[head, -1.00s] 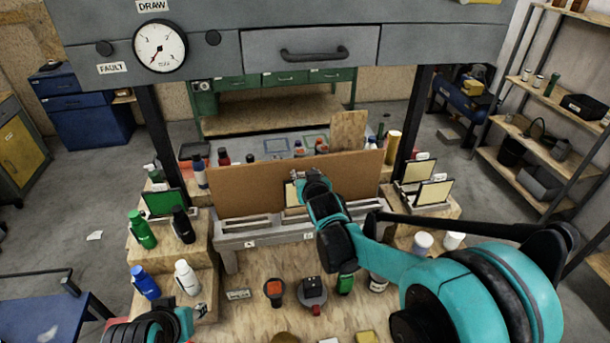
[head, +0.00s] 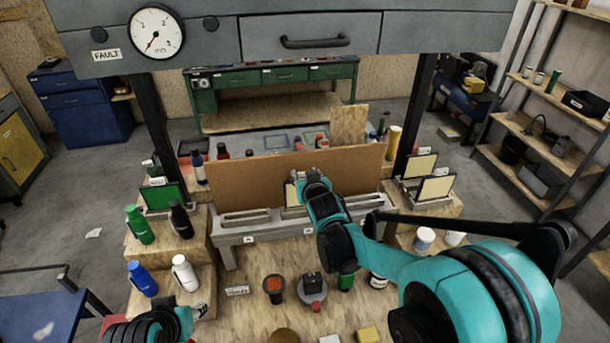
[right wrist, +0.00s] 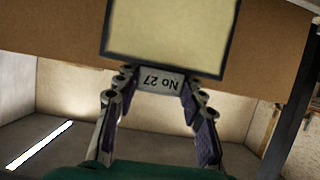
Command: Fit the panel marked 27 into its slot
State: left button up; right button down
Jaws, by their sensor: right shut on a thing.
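The panel marked 27 (right wrist: 168,35) has a cream face, a dark frame and a tab reading "No 27", upside down in the right wrist view. My right gripper (right wrist: 160,84) is shut on that tab, one finger on each side. In the head view the panel (head: 291,194) shows as a cream strip, mostly hidden by my right gripper (head: 313,178). It is at the grey slotted rack (head: 232,238), before the brown board (head: 240,180). I cannot tell whether it is in a slot. My left gripper (head: 193,316) is low at the left; its jaws are unclear.
Cream panels (head: 434,189) stand in a holder at right, a green panel (head: 162,196) at left. Bottles, including a green one (head: 139,225) and a white one (head: 185,273), stand on the left steps. A red-topped item (head: 273,288) and others lie on the wooden top in front.

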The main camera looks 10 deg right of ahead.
jog(key=shift+f+b, duration=0.35)
jog(key=shift+f, duration=0.1)
jog(key=c, duration=0.8)
grip_release()
jog(key=shift+c, duration=0.2)
jog(key=v, duration=1.2)
